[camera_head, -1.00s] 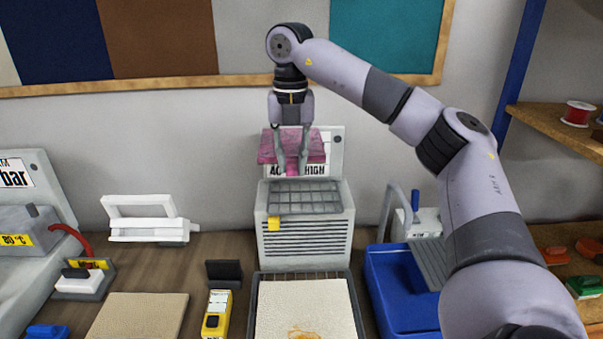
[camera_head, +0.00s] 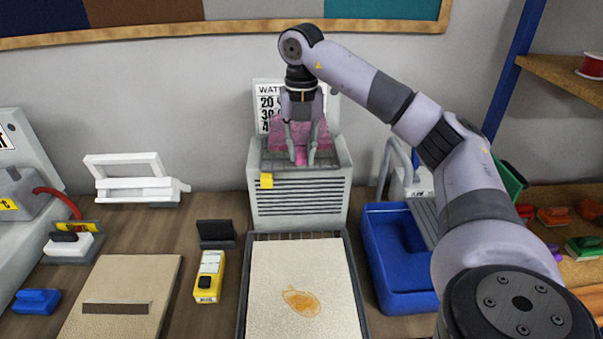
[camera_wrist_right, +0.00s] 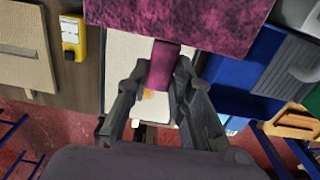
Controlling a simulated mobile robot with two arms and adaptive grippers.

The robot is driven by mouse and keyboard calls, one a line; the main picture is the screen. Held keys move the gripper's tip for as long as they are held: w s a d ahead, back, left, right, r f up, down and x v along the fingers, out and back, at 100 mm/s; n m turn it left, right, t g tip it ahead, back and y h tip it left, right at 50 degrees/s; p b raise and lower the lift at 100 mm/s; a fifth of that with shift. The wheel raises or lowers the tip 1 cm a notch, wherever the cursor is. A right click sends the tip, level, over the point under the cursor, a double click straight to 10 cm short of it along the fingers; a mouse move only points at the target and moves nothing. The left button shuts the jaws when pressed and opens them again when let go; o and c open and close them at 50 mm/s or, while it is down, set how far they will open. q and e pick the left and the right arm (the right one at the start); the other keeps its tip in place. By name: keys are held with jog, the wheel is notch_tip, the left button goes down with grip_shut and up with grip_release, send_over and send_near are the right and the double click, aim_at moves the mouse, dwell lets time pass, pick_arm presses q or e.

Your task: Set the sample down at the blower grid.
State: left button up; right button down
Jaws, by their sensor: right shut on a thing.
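The sample is a magenta, carpet-like square (camera_head: 318,139) with a pink tab. My right gripper (camera_head: 301,160) points down and is shut on the tab at its near edge. In the right wrist view the sample (camera_wrist_right: 185,18) extends beyond the fingers (camera_wrist_right: 163,82), which pinch the tab from both sides. My left gripper is not in view.
A sign panel (camera_head: 268,103) stands behind the blower. In front is a dark tray (camera_head: 244,300) with a cream, orange-stained piece (camera_head: 270,270). A blue bin (camera_head: 385,255) is right; a yellow meter (camera_head: 208,278) and white-handled tool (camera_head: 135,185) are left.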

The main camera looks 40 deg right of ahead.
jog(key=shift+s+f, duration=0.1)
jog(key=shift+f, duration=0.45)
notch_tip(320, 180, down, 4)
jog(key=shift+f+p, duration=0.1)
jog(key=shift+p, duration=0.4)
jog(key=shift+f, duration=0.1)
jog(key=c, duration=1.4)
grip_release()
